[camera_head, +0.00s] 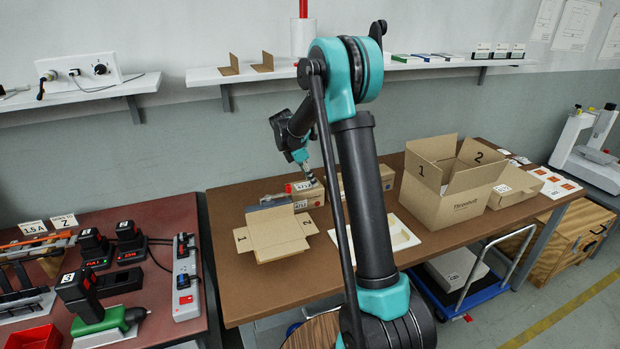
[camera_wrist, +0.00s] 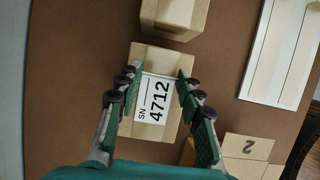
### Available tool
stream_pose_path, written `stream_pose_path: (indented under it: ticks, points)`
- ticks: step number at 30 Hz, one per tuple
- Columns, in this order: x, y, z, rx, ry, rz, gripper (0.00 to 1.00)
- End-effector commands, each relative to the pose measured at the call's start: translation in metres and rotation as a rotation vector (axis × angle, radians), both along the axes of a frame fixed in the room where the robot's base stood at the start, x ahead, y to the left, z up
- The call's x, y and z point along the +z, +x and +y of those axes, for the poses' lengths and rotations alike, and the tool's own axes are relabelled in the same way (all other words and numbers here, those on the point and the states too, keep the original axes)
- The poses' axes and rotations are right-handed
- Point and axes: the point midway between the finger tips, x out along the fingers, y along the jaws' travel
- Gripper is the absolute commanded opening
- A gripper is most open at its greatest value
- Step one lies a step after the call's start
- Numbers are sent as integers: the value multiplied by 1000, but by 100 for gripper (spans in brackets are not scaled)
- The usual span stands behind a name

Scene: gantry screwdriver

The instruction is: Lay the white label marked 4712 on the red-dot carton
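The white label (camera_wrist: 155,99) reads SN 4712. In the wrist view it appears flat on the top of a small brown carton (camera_wrist: 149,135), roughly in line with its edges. My gripper (camera_wrist: 156,76) is over this carton, one finger on each side of the label. The fingers are apart and close to the label's edges; I see no clear grip. No red dot shows in the wrist view.
Another brown carton (camera_wrist: 174,16) stands close to this one. An open flat carton (camera_head: 272,236) is in front, and a large open box (camera_head: 447,192) stands further right. The brown table (camera_head: 235,285) is bare near its front left.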

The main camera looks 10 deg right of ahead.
Motion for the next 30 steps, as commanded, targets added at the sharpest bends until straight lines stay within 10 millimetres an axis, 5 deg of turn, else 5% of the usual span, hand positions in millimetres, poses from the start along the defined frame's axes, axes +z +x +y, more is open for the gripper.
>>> stream_pose_path:
  ticks: [5, 17, 30]
  points:
    - [0, 0, 0, 0, 0, 0, 60]
    - [6, 0, 2, 1, 0, 0, 61]
    - [80, -7, 33, 1, 0, 0, 61]
